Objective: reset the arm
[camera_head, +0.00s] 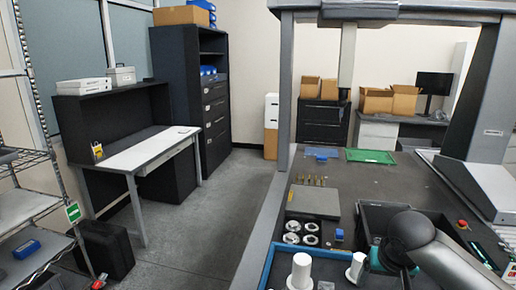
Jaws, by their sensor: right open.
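My right arm comes in from the lower right, over the black bin on the dark machine table (345,185). My right gripper (384,262) is at the bin, partly hidden by my own grey arm link; its fingertips are hard to make out. It is open, and I see nothing held in it. My left gripper is not in view.
A blue tray (266,277) holds white cylinders (300,270). Metal rings (292,226), a grey plate (314,201) and a green tray (371,156) lie beyond. The black bin (372,213) is close to my arm. A gantry column (285,95) rises at the table's left edge.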

